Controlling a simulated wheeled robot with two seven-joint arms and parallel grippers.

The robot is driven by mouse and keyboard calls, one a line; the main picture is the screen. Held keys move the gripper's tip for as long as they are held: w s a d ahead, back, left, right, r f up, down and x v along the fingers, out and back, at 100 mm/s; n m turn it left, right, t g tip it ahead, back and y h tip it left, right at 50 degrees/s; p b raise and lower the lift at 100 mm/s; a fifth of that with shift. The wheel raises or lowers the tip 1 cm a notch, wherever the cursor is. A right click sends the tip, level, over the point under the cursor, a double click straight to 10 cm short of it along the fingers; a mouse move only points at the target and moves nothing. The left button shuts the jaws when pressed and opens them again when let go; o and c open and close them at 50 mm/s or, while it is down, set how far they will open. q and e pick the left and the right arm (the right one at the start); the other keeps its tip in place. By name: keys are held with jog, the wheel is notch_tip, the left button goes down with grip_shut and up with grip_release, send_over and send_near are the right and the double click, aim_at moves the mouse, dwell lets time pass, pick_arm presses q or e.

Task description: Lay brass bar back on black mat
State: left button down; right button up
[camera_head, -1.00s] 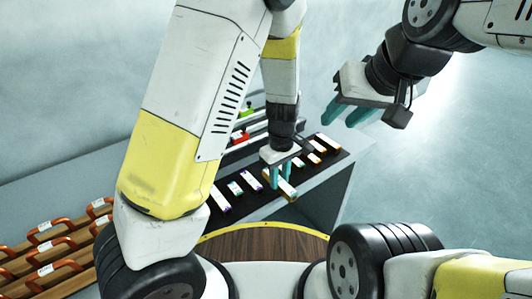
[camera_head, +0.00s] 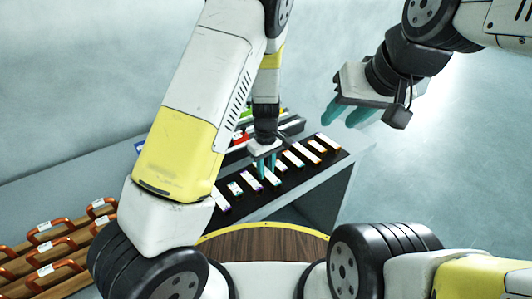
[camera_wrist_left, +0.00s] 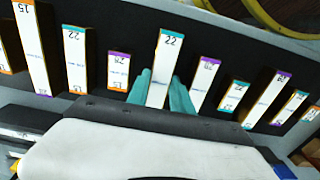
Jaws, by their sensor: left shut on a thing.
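My left gripper (camera_head: 266,166) points down over the row of bars, its teal fingers shut on a brass bar (camera_head: 273,179) with a white label. In the left wrist view the held bar (camera_wrist_left: 165,68) has a teal end, reads 22, and stands between the fingers, in line with its neighbours. I cannot tell whether it touches the black mat (camera_head: 285,191) or hangs just above it. My right gripper (camera_head: 347,112) is in the air at upper right, its teal fingers apart and empty.
Several similar labelled bars lie side by side on the mat, with one (camera_wrist_left: 118,70) left of the held bar and another (camera_wrist_left: 204,82) right of it. Orange-handled items (camera_head: 52,245) are at lower left. A round wooden top (camera_head: 262,246) is in front.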

pick_arm(q)
jog(key=c, duration=1.1)
grip_release()
jog(key=shift+f, duration=0.1)
notch_tip(320, 180, up, 11)
notch_tip(320, 180, up, 8)
jog(key=m+h, duration=0.1)
jog(key=h, duration=0.1)
send_over(266, 172)
jog(key=s+a, duration=0.3)
jog(key=s+a+r+m+t, duration=0.2)
jog(key=s+a+r, duration=0.1)
jog(key=s+r, duration=0.1)
jog(key=s+a+r+m+t, duration=0.2)
jog(key=s+a+r, duration=0.2)
jog(key=s, duration=0.3)
jog(key=s+a+r+m+t, duration=0.2)
jog(key=s+a+r, duration=0.2)
jog(key=s+r, duration=0.1)
jog(key=shift+s+a+r+m, duration=0.1)
jog(key=shift+s+r+m, duration=0.3)
jog(key=shift+r, duration=0.1)
